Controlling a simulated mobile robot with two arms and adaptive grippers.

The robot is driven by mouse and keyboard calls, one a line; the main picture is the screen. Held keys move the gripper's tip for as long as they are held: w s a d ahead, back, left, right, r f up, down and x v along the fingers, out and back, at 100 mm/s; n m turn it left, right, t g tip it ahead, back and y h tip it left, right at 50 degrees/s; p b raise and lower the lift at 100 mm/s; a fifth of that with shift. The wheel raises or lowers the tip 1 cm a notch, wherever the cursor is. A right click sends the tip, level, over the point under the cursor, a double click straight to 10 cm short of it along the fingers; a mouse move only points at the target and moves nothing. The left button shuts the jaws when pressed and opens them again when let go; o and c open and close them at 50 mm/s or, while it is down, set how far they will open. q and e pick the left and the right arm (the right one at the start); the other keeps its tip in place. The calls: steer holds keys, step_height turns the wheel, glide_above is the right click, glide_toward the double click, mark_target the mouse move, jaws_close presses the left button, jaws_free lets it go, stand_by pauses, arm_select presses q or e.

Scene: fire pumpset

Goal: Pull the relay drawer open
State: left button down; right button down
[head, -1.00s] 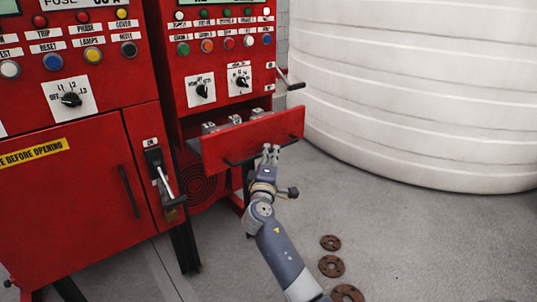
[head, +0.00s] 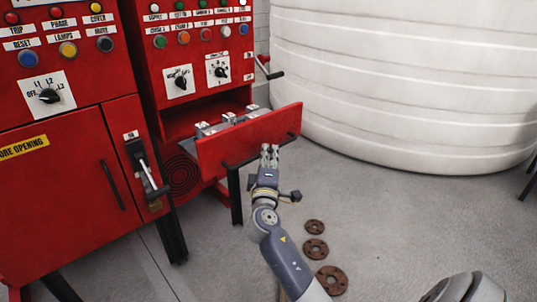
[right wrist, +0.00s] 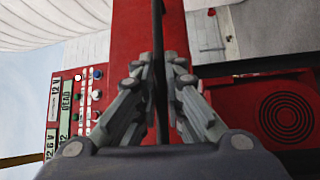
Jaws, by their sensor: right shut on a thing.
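The relay drawer (head: 232,148) is a red box under the right-hand control panel, and it stands out from the cabinet with its top open. Several grey relays (head: 228,118) show inside behind its front. A black bar handle (head: 240,163) runs along the drawer front. My right gripper (head: 270,150) is shut on this handle near its middle. In the right wrist view the fingers (right wrist: 160,75) close on the black bar, with the red drawer front (right wrist: 128,35) behind. My left gripper is not in view.
A red cabinet (head: 60,190) with a lever switch (head: 146,172) stands left of the drawer. A crank handle (head: 268,70) sticks out at the panel's right side. A large white tank (head: 400,80) stands behind. Several rusty flanges (head: 315,249) lie on the otherwise clear grey floor nearby.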

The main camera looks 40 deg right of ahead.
steer(key=c, duration=1.7)
jaws_free()
steer(key=shift+f, duration=0.1)
steer(key=v, duration=1.2)
steer(key=shift+w, duration=0.1)
